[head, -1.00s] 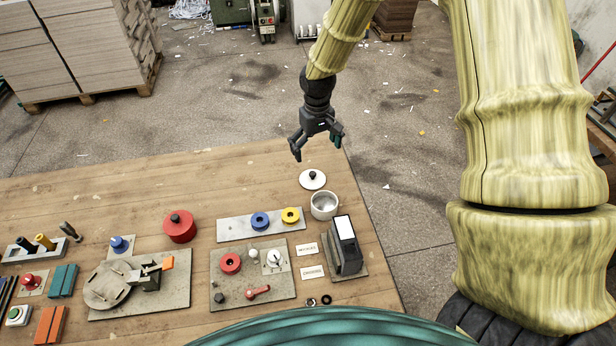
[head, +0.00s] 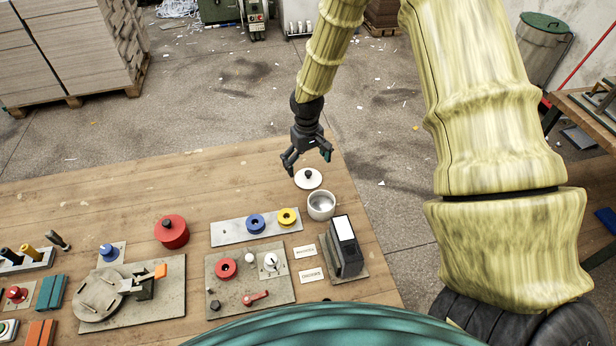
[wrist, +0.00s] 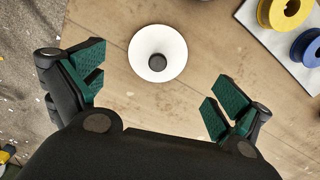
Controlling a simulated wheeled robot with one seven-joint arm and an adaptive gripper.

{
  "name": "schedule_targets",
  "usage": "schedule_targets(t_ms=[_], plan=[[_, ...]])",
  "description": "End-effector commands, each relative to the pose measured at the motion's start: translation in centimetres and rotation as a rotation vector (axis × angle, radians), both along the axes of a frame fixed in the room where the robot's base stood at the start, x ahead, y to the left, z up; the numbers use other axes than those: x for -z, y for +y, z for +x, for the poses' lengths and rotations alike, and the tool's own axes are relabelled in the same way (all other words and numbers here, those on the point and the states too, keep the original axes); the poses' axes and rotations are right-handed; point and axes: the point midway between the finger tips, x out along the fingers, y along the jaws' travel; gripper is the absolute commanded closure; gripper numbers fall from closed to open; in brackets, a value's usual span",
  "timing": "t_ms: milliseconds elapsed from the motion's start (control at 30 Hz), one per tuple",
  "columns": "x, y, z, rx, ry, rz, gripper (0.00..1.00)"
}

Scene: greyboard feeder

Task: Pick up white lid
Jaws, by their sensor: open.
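The white lid (head: 308,179) is a round disc with a dark knob, lying on the wooden table near its far right edge. In the wrist view the lid (wrist: 158,48) lies below and ahead of the fingers, between their lines, with its dark knob facing up. My gripper (head: 307,165) is open and empty, above and just behind the lid in the head view. In the wrist view its green-padded fingers (wrist: 158,92) are spread wide, apart from the lid.
A silver pot (head: 321,207) stands just in front of the lid. A board (head: 231,232) with blue and yellow rings lies to the left, with a red lidded pot (head: 172,232) farther left. A dark device (head: 345,248) stands in front. The table left of the lid is clear.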

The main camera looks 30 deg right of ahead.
Motion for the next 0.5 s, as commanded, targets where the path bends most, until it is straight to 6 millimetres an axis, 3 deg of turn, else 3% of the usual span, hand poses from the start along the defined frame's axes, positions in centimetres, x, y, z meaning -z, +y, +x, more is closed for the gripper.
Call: schedule_targets(t_ms=[200,500], plan=[[0.6,-0.1,0.0,0.000,0.000,0.000,0.00],[3.2,-0.4,-0.2,0.000,0.002,0.000,0.00]])
